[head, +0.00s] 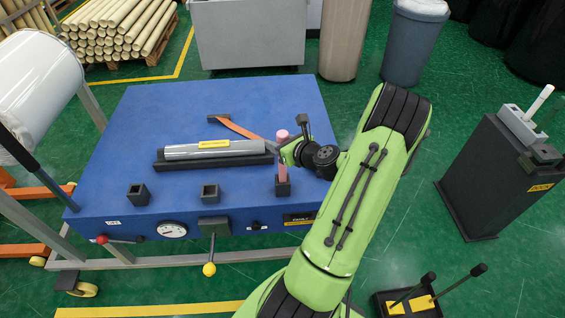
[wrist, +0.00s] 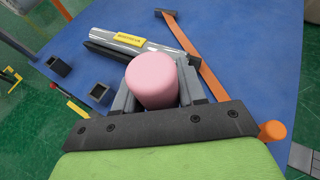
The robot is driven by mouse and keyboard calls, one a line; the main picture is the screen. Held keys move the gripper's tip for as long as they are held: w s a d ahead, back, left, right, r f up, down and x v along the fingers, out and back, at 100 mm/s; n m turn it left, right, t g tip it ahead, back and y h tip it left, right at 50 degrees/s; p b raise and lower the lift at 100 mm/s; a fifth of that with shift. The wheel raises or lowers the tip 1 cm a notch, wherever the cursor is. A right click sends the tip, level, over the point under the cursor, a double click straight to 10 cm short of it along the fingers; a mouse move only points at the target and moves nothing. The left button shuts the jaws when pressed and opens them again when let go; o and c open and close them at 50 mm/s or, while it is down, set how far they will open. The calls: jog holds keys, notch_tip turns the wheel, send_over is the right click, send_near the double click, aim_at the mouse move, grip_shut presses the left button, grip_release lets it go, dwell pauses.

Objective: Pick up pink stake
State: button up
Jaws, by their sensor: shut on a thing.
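The pink stake (head: 282,135) stands upright at the right part of the blue table (head: 130,110), its lower end at a small dark square socket (head: 283,188). I cannot tell whether its foot is still inside the socket. My gripper (head: 291,152) is shut around the stake's upper part, coming from the right. In the wrist view the stake's round pink top (wrist: 152,80) shows between the two grey fingers of my gripper (wrist: 158,97). The stake's lower part is hidden there.
Two empty dark sockets (head: 138,194) (head: 210,192) stand left along the table's front. A silver wrapped roll (head: 205,150) lies in a black cradle behind. A dark cabinet (head: 490,180) stands right.

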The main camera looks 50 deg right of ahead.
grip_shut()
jog(key=shift+r, duration=0.15)
